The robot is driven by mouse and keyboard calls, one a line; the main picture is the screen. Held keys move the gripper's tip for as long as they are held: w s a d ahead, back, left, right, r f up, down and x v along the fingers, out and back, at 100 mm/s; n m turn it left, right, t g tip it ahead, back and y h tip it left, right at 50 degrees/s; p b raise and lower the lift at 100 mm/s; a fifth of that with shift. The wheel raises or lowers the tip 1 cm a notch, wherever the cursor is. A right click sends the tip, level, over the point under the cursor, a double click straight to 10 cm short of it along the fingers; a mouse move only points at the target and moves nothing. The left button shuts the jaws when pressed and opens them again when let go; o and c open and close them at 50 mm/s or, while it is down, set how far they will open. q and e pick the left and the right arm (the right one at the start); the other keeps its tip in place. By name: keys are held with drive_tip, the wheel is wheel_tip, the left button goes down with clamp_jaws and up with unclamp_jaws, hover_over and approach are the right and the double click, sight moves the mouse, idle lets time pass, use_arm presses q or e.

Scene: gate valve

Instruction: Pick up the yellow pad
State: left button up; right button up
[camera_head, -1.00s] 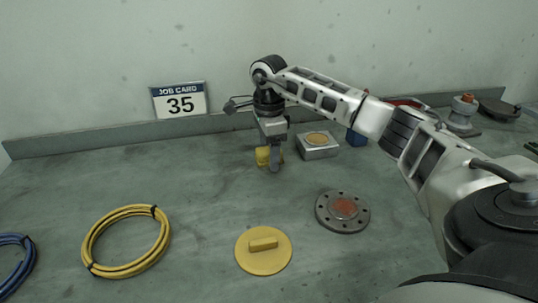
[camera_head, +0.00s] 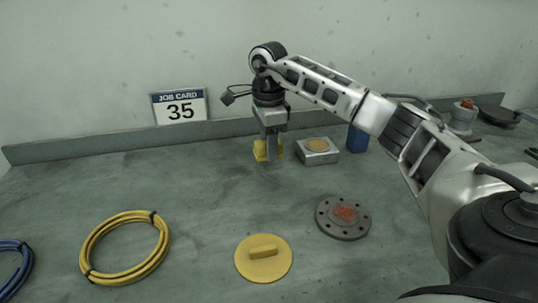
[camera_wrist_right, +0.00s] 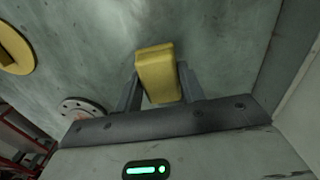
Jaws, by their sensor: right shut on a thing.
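The yellow pad (camera_head: 260,150) is a small yellow block held between the fingers of my right gripper (camera_head: 268,152), near the back of the bench. It also shows in the right wrist view (camera_wrist_right: 158,72), where both dark fingers press on its sides. My right gripper is shut on it and points down, and the pad looks raised a little off the bench top. The fingers hide part of the pad in the head view. My left gripper is not in view.
A round yellow plate with a raised bar (camera_head: 263,258) and a grey bolted flange (camera_head: 343,217) lie in front. A metal box (camera_head: 318,152) and a blue block (camera_head: 357,139) stand just right of the gripper. Yellow cable (camera_head: 90,237) lies left. A job card reading 35 (camera_head: 180,106) stands behind.

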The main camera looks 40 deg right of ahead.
drive_tip(key=s+a+r, duration=0.7)
drive_tip(key=a+r, duration=0.2)
drive_tip(key=a, duration=0.2)
drive_tip(key=shift+a+p, duration=0.3)
drive_tip(key=shift+p, duration=0.05)
drive_tip(key=shift+r, duration=0.1)
drive_tip(key=o, duration=0.3)
drive_tip(key=shift+c, duration=1.1)
